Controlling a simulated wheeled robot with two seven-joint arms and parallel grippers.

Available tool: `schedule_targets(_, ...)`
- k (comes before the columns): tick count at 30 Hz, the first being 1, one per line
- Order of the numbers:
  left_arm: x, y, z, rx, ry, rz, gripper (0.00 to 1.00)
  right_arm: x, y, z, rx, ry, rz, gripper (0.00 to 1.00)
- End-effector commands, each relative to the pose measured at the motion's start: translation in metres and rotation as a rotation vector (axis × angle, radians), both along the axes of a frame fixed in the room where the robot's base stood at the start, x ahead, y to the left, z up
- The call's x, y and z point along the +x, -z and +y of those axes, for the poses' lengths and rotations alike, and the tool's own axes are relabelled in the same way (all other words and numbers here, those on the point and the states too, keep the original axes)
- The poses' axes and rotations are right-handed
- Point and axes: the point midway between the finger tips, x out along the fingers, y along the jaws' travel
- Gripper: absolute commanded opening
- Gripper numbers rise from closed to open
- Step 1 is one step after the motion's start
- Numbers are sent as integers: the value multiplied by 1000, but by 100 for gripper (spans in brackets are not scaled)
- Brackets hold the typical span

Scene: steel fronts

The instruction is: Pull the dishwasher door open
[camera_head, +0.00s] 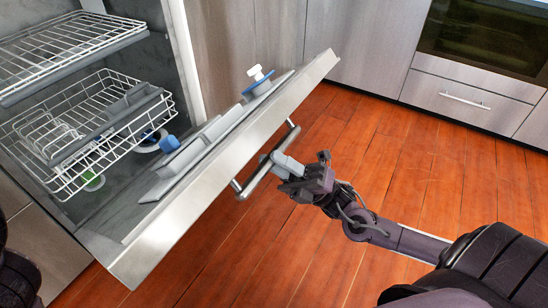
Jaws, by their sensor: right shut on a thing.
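The dishwasher door (220,172) is a steel panel, tilted partly open, with its inner side facing up and left. A bar handle (256,176) runs along its outer face. My right gripper (279,163) is shut on the handle near its middle, with its arm coming in from the lower right. The dishwasher (85,100) is open at the left, showing its inside. Only dark parts show at the left edge; my left gripper is not in view.
Wire racks, an upper rack (65,42) and a lower rack (95,120), sit inside the dishwasher. A drawer (430,92) and an oven (485,35) stand at the back right. The wooden floor (400,150) is clear right of the door.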

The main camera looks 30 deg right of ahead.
Motion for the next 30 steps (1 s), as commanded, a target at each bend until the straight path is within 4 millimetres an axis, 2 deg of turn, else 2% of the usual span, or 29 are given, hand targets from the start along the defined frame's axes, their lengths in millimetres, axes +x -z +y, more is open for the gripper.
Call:
schedule_targets(6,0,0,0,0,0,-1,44,1,0,0,0,2,2,0)
schedule_targets(7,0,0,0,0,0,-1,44,1,0,0,0,2,2,24)
schedule_targets(12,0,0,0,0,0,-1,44,1,0,0,1,2,1,44)
schedule_targets(22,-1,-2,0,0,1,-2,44,-1,3,-3,1,3,2,44)
schedule_targets(30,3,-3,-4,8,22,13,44,-15,32,-31,1,5,5,44)
